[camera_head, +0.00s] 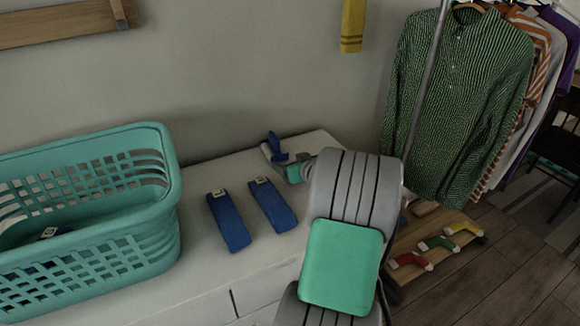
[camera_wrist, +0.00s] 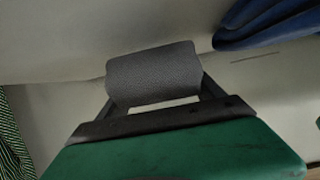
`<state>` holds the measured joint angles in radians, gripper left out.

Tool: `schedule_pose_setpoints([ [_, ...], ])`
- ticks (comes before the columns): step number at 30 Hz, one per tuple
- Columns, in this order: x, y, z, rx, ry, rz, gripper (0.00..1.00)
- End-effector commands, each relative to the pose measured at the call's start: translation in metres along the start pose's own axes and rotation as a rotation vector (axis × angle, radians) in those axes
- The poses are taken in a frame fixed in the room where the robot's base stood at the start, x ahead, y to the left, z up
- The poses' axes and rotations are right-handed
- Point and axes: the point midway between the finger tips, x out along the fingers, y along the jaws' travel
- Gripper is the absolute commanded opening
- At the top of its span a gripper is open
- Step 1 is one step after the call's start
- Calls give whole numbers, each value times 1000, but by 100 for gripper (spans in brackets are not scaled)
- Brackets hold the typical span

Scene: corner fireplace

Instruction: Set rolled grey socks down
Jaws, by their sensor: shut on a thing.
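The rolled grey socks (camera_wrist: 153,75) are a dark grey, textured roll between the two fingers of my gripper (camera_wrist: 157,98) in the wrist view. My gripper is shut on the roll at its two ends. In the head view my arm hides most of my gripper (camera_head: 291,165), which is over the back right part of the white dresser top (camera_head: 195,265). The roll is mostly hidden there. I cannot tell whether the roll touches the dresser top.
A blue item (camera_head: 277,149) lies at the back of the dresser close to my gripper; blue cloth (camera_wrist: 265,22) shows in the wrist view. Two blue folded items (camera_head: 229,221) (camera_head: 272,205) lie mid-dresser. A teal laundry basket (camera_head: 120,245) stands left. A clothes rack with a green shirt (camera_head: 455,100) stands right.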

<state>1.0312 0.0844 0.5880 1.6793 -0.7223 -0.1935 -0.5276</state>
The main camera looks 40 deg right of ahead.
Motion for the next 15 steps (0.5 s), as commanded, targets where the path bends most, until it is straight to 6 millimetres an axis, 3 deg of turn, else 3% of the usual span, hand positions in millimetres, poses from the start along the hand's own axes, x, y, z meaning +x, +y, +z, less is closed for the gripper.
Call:
schedule_pose_setpoints([
  [2,4,0,12,2,-2,0,38],
  [13,7,0,17,0,1,1,38],
  [14,6,0,16,0,0,1,79],
  [15,6,0,16,0,0,1,82],
])
